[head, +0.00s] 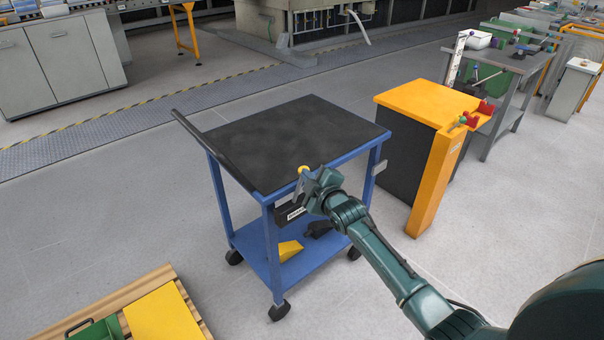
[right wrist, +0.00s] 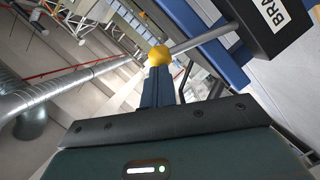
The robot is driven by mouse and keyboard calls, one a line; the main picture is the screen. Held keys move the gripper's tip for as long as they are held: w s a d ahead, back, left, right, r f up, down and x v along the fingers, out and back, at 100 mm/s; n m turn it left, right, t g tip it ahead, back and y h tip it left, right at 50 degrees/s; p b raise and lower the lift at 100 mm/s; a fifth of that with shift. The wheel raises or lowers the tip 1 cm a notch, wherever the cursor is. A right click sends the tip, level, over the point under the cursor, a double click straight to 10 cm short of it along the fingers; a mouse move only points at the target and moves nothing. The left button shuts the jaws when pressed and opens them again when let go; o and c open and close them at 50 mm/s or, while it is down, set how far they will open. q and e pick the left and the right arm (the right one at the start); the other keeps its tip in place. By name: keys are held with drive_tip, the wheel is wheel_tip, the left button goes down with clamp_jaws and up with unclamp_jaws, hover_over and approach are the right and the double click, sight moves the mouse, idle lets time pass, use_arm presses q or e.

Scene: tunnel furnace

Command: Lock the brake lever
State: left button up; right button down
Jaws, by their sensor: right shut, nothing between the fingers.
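The brake lever is a grey rod with a yellow ball knob (head: 303,169) at the near corner of the blue trolley (head: 270,243). In the right wrist view the knob (right wrist: 159,55) sits at the tips of my right gripper (right wrist: 157,78), and the rod (right wrist: 205,40) runs up right to a black box (right wrist: 275,22) marked "BRA". The box (head: 290,214) also shows in the head view below the trolley top. My right gripper (head: 302,183) is shut and empty, right at the knob; whether they touch is unclear. My left gripper is not in view.
The trolley's black top (head: 295,140) is bare. A yellow object (head: 288,250) lies on its lower shelf. An orange-topped cabinet (head: 420,100) stands close on the right, and a pallet (head: 110,310) lies at the front left. Open floor lies left of the trolley.

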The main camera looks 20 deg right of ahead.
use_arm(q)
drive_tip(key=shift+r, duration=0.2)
use_arm(e)
drive_tip(key=shift+w+d+m+y, duration=0.3)
drive_tip(key=shift+d+m, duration=0.1)
drive_tip(key=shift+m, duration=0.2)
use_arm(q)
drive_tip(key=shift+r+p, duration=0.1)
drive_tip(key=shift+p, duration=0.3)
use_arm(e)
drive_tip(key=shift+r, duration=0.2)
